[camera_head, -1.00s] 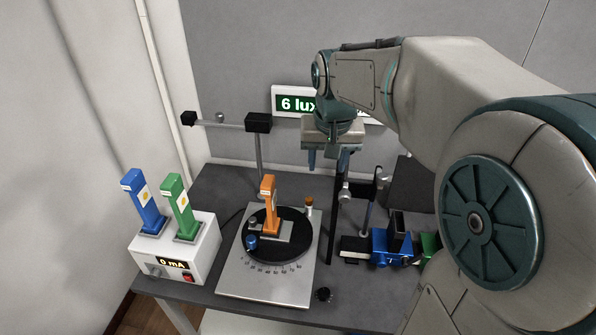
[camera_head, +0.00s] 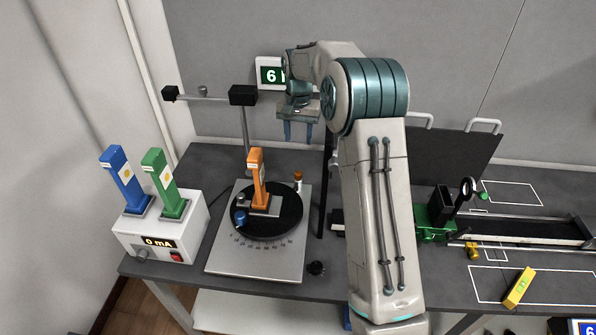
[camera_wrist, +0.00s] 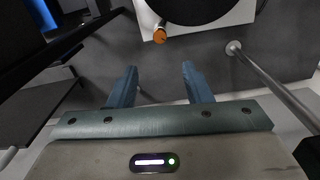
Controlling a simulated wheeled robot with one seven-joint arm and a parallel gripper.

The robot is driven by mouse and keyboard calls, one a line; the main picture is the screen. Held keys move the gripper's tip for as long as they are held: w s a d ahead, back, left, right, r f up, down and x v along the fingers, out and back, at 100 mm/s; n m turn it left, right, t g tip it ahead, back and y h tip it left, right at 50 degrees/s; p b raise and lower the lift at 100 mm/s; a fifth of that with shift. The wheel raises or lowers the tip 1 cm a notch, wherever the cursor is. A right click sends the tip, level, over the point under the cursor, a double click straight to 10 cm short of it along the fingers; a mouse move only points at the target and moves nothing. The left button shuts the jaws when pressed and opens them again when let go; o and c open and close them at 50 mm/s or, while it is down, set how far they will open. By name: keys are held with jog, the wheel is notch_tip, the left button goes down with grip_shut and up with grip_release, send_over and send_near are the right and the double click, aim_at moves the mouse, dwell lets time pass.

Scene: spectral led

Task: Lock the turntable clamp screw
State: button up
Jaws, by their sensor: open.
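The turntable is a black disc (camera_head: 285,221) on a light grey plate (camera_head: 255,262). An orange LED stick (camera_head: 258,180) stands upright on it, with a blue knob (camera_head: 240,217) at the disc's left. A small orange-topped screw (camera_head: 298,177) stands at the plate's back right; it shows in the wrist view (camera_wrist: 159,36). A black knob (camera_head: 316,268) sits by the front right corner. I cannot tell which is the clamp screw. My gripper (camera_head: 299,135) is open and empty, above and behind the turntable. In the wrist view its fingers (camera_wrist: 159,70) are apart, with the orange top beyond them.
A white supply box (camera_head: 180,235) with blue (camera_head: 122,178) and green (camera_head: 164,182) sticks stands left. A post with a crossbar (camera_head: 212,98) rises behind the turntable. A rail (camera_head: 525,232) and a yellow piece (camera_head: 519,287) lie right of my arm.

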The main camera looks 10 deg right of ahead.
aim_at(298, 173)
notch_tip(298, 173, down, 14)
jog(key=p, duration=0.2)
jog(key=shift+r+p, duration=0.2)
jog(key=shift+p, duration=0.2)
grip_shut()
